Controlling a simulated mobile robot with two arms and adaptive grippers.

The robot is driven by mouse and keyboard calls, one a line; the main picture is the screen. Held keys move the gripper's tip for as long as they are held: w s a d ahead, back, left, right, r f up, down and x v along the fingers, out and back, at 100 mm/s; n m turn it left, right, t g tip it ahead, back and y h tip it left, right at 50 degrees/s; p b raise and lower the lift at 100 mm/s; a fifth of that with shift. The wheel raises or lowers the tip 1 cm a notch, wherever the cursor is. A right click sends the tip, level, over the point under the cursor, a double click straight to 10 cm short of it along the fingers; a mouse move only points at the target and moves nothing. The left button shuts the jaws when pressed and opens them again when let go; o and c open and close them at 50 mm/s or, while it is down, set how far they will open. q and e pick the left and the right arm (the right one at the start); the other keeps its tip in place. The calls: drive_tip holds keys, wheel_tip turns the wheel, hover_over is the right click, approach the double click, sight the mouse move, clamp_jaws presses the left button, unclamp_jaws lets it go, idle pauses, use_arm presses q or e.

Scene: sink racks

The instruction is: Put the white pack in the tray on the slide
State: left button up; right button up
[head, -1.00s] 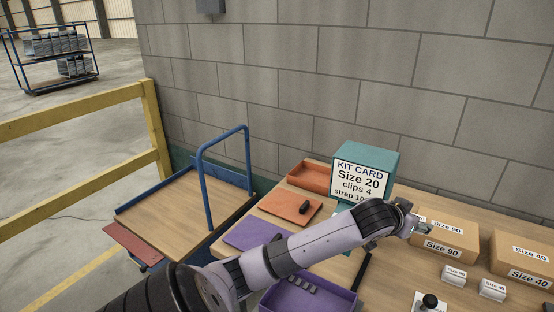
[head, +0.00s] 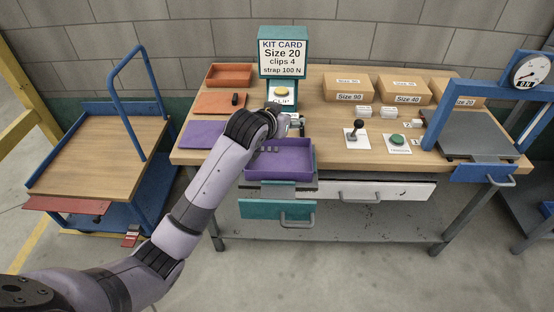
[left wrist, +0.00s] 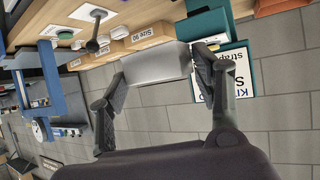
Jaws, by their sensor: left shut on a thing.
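My left gripper (head: 297,124) hangs above the bench near the back edge of the purple tray. In the left wrist view, its fingers (left wrist: 165,85) are shut on a white pack (left wrist: 157,65), held upside down to the camera's eye. In the head view the pack is hard to make out beside the fingers. The purple tray (head: 307,160) sits at the bench's front edge, on a slide (head: 280,185) that is mostly hidden under it. Several small grey clips lie in its left part, partly covered by my arm. My right gripper is not in view.
The kit card (head: 283,55), reading Size 20, stands behind, above a clip button (head: 282,92). Size-marked cartons (head: 348,87), small white packs (head: 365,112), a joystick (head: 356,130), a green button (head: 398,140) and a blue-framed scale (head: 470,135) are to the right.

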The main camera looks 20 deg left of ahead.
use_arm(q)
hover_over(284, 165)
wheel_tip(284, 165, down, 10)
drive_tip(key=shift+f, duration=0.1)
wheel_tip(284, 165, down, 3)
drive_tip(key=shift+f, duration=0.6)
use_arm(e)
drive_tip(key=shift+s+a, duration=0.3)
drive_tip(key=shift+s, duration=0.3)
use_arm(q)
drive_tip(key=o, duration=0.7)
drive_tip(key=shift+f, duration=0.15)
drive_tip(key=o, duration=0.5)
drive_tip(key=shift+c, duration=0.2)
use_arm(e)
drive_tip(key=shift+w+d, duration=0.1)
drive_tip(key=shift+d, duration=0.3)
